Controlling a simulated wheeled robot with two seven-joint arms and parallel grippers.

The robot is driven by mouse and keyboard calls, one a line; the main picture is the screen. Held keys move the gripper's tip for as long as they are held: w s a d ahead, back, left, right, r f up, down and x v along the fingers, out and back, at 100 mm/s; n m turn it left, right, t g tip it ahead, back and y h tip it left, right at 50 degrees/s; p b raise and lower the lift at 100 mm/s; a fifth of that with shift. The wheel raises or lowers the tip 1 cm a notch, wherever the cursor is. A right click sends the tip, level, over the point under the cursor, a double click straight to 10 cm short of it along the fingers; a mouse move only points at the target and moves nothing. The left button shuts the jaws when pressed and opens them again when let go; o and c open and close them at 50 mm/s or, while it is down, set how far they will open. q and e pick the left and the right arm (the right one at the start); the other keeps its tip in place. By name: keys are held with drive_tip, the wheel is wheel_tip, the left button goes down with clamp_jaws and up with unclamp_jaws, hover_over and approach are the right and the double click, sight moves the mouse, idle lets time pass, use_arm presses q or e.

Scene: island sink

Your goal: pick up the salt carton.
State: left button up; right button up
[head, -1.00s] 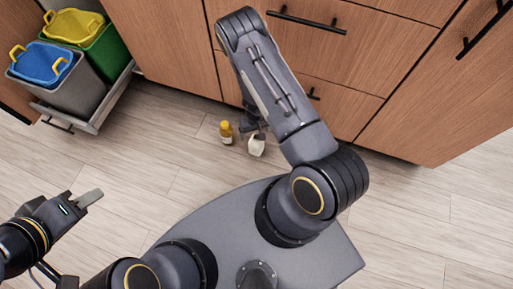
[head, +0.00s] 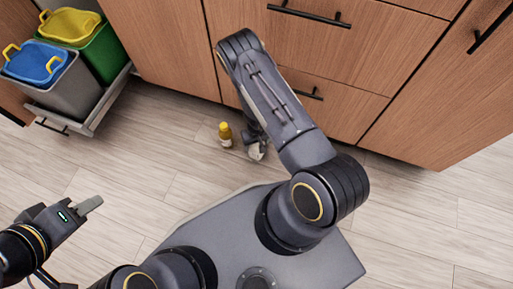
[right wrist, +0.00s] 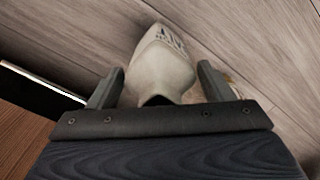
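The salt carton (head: 257,152) is a small whitish box on the wooden floor in front of the cabinets, partly covered by my right gripper in the head view. In the right wrist view the carton (right wrist: 162,68) has dark print at its far end and lies between the two fingers of my right gripper (right wrist: 160,85). Those fingers are apart, with a visible gap on the left side and a smaller one on the right. My left gripper (head: 88,206) is over the floor at the lower left, far from the carton; its finger gap is not clear.
A yellow-capped bottle (head: 225,134) stands just left of the carton. Wooden cabinets (head: 300,55) with dark handles rise behind. A pulled-out drawer at the upper left holds a grey bin (head: 62,92) and a green bin (head: 105,55). The floor at left is clear.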

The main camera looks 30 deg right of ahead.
drive_tip(key=c, duration=0.9)
drive_tip(key=shift+c, duration=0.2)
